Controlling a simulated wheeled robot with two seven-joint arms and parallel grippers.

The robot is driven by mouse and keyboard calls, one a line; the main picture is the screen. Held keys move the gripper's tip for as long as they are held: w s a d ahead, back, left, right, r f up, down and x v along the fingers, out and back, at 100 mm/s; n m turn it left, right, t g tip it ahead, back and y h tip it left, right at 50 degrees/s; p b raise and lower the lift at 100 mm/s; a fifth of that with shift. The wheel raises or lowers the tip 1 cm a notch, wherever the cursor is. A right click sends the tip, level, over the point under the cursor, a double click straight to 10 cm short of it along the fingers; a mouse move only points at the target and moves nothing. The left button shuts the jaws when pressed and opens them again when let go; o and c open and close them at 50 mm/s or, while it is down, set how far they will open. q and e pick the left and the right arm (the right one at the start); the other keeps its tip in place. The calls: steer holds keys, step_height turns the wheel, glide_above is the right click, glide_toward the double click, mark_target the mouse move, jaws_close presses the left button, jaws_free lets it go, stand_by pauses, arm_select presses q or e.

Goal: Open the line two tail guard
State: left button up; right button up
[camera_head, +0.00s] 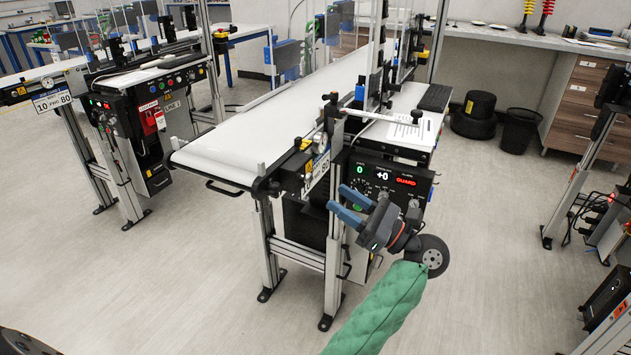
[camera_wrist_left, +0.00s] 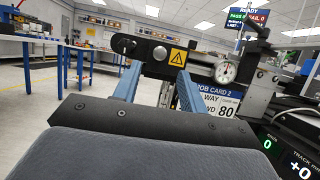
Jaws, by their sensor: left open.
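The line two conveyor (camera_head: 262,128) has a white belt, with its tail end towards me. A thin black handle-like bar (camera_head: 222,188) sits low at that end; I cannot tell whether it belongs to the guard. In the left wrist view, a black end bracket with a yellow warning sign (camera_wrist_left: 178,57) shows beyond the fingers, by a card reading JOB CARD 2 (camera_wrist_left: 215,100). My left gripper (camera_head: 341,203) has blue fingers, open and empty, in front of the control panel and right of the tail end. It also shows in the left wrist view (camera_wrist_left: 157,72). My right gripper is not in view.
The control panel (camera_head: 390,186) shows a red GUARD light and green 0. A dial gauge (camera_wrist_left: 225,71) stands beside the bracket. Another conveyor (camera_head: 40,77) with a red-marked panel stands at left. The floor (camera_head: 200,270) before the tail end is clear.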

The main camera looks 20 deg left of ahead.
mark_target(311, 179)
arm_select(q)
steer(key=p+x, duration=0.1)
steer(key=x, duration=0.5)
steer(key=shift+a+r, duration=0.15)
steer(key=shift+a, duration=0.1)
steer(key=shift+a+r, duration=0.15)
steer(key=shift+a, duration=0.25)
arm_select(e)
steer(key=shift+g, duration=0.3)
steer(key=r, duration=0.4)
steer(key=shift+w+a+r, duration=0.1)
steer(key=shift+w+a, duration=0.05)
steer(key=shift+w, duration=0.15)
arm_select(q)
jaws_close()
